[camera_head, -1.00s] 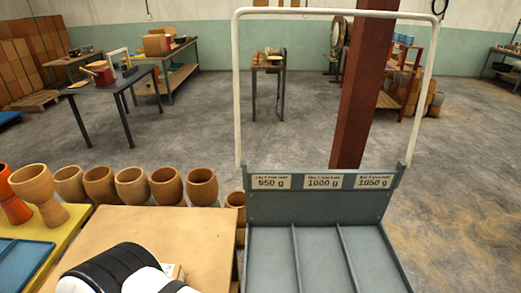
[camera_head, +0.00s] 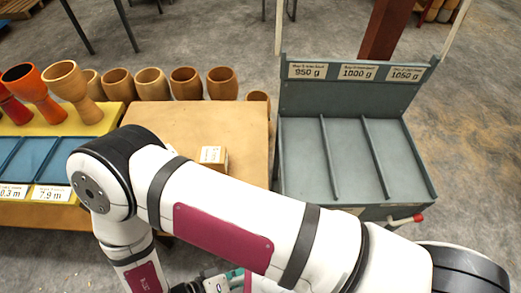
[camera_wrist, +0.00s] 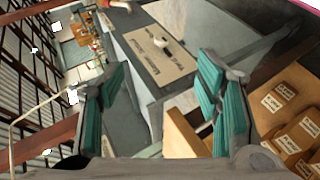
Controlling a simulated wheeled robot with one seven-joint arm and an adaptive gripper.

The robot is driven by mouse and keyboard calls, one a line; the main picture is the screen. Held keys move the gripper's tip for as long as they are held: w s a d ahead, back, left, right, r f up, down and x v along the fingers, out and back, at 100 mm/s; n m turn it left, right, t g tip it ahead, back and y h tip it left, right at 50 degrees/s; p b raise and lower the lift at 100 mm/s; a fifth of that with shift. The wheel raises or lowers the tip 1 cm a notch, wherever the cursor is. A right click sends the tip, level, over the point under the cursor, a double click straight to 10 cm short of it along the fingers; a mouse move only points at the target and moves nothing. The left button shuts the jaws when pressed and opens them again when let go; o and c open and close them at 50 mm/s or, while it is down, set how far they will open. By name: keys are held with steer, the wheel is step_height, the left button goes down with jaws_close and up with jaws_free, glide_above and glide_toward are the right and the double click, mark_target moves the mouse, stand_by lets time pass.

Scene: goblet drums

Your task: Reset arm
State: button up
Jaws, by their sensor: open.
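My gripper (camera_wrist: 162,88) shows in the wrist view with its two teal-padded fingers spread apart. No object shows between the fingertips. In the head view my white arm lies across the lower middle, and only a bit of my gripper's teal shows at the bottom edge.
A grey three-lane tray (camera_head: 345,160) with weight labels stands at right in the head view. A tan-topped table (camera_head: 190,125) is left of it. Goblet drums (camera_head: 70,90) stand on a yellow-edged table. Labelled boxes (camera_wrist: 285,97) sit at right in the wrist view.

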steer(key=w+a+r+m+y+b, duration=0.1)
steer(key=w+a+r+y, duration=0.25)
steer(key=w+a, duration=0.5)
steer(key=w+a+r+m+y+b, duration=0.1)
steer(key=w+a+r+m+y, duration=0.3)
steer(key=w, duration=0.8)
steer(key=w+a+r+n+t+y+b, duration=0.1)
steer(key=w+a+r+n+y+b, duration=0.15)
steer(key=w+r+y, duration=0.85)
steer(key=d+r+n+h+b, duration=0.2)
steer(key=d+r, duration=1.3)
steer(key=r, duration=0.3)
steer(key=s+d+m+g+h+b, duration=0.1)
steer(key=s+d+h, duration=0.1)
steer(key=s+d, duration=0.5)
steer(key=s+d+m+g+h, duration=0.1)
steer(key=s+d+h, duration=0.2)
steer(key=s+d, duration=0.5)
steer(key=d, duration=0.7)
steer(key=shift+s+d+b, duration=0.15)
steer(key=shift+b, duration=0.25)
steer(key=shift+r, duration=0.1)
